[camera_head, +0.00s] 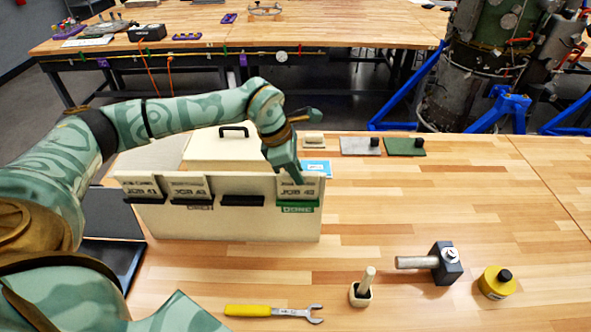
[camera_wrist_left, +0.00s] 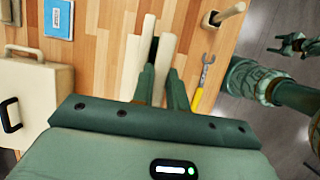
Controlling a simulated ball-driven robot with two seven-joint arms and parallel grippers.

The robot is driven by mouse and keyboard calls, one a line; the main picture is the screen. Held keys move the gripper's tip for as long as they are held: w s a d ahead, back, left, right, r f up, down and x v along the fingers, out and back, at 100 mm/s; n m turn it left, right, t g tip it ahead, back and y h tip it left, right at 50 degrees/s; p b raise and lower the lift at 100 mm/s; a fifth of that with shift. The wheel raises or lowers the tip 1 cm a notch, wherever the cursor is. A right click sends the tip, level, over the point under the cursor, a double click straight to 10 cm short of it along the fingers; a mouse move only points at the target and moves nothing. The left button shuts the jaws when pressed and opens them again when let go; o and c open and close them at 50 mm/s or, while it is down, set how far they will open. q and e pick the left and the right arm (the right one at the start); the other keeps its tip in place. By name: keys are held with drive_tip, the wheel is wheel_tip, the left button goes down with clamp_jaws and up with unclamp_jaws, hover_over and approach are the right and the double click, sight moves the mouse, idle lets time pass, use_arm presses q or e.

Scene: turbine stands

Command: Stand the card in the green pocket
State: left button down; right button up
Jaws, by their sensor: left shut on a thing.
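The card (camera_head: 297,187), marked JOB 42, stands about upright at the green pocket (camera_head: 298,206) on the right end of the cream rack (camera_head: 235,228). Its lower edge is hidden behind the pocket's front, so I cannot tell whether it rests on the bottom. My left gripper (camera_head: 295,180) is shut on the card from above and behind. In the left wrist view, its fingers (camera_wrist_left: 163,92) close around the card's pale edge (camera_wrist_left: 163,58). My right gripper (camera_wrist_left: 286,45) seems to show small at the right of the wrist view, well away from the rack.
Two other cards, JOB 41 (camera_head: 142,187) and JOB 43 (camera_head: 190,187), stand in black pockets; another black pocket (camera_head: 242,200) is empty. A cream case (camera_head: 235,150) is behind. A spanner (camera_head: 272,311), mallet (camera_head: 440,262) and yellow pot (camera_head: 496,283) lie in front.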

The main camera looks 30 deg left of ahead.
use_arm(q)
drive_tip(key=shift+s+f, duration=0.35)
drive_tip(key=shift+f, duration=0.25)
drive_tip(key=c, duration=1.3)
unclamp_jaws()
drive_tip(key=shift+s+d, duration=0.1)
drive_tip(key=shift+s, duration=0.05)
drive_tip(key=shift+o, duration=0.7)
drive_tip(key=shift+r, duration=0.1)
drive_tip(key=shift+c, duration=0.4)
drive_tip(key=shift+r, duration=0.1)
